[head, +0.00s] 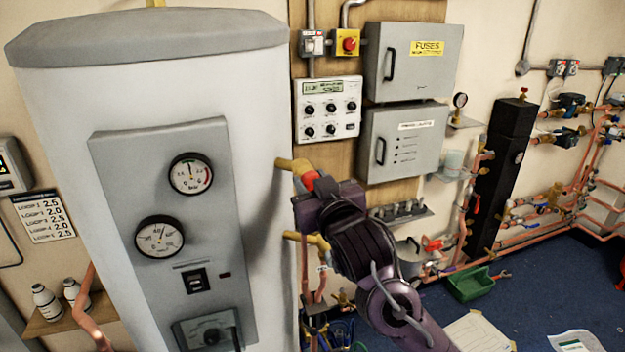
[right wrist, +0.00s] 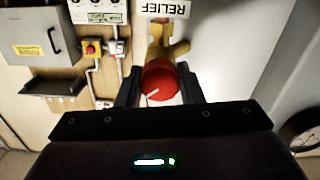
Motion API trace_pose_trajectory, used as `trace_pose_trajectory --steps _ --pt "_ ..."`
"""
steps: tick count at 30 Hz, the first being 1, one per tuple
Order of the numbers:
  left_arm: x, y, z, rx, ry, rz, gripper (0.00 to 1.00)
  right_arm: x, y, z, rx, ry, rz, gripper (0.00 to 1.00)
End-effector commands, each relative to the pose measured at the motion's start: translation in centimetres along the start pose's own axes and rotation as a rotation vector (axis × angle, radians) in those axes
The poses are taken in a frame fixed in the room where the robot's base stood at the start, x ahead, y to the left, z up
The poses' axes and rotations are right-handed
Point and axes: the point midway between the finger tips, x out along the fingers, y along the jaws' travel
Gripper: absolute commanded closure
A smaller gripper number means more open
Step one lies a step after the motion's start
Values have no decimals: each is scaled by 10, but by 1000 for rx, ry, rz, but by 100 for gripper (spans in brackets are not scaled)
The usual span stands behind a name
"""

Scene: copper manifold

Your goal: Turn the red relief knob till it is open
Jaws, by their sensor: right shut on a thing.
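The red relief knob (right wrist: 160,82) sits on a brass fitting (right wrist: 160,45) under a "RELIEF" label (right wrist: 165,8) in the right wrist view. A white pointer line on it slants toward the lower left. My right gripper (right wrist: 160,92) is shut on the knob, with one dark finger on each side. In the head view the knob (head: 309,180) shows as a small red patch at the right side of the white cylinder (head: 262,110), mostly hidden by my right gripper (head: 318,190). My left gripper is not in view.
The cylinder's grey panel (head: 110,160) carries two round gauges. A second brass pipe (head: 305,240) sticks out below the knob. Grey fuse boxes (head: 415,60) and a control panel (head: 345,92) hang on the wall behind. A green tray (head: 470,285) stands on the blue floor.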

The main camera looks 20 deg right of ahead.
Motion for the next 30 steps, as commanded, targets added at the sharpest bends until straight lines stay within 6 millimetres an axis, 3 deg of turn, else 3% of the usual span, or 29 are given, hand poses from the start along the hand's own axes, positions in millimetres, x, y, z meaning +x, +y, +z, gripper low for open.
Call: trace_pose_trajectory --steps 12,29,30 --pt "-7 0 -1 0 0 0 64 0 0 0 196 -2 0 89" --pt "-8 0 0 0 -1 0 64 0 0 0 226 -1 0 89" --pt "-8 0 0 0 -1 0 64 0 0 0 226 -1 0 62"
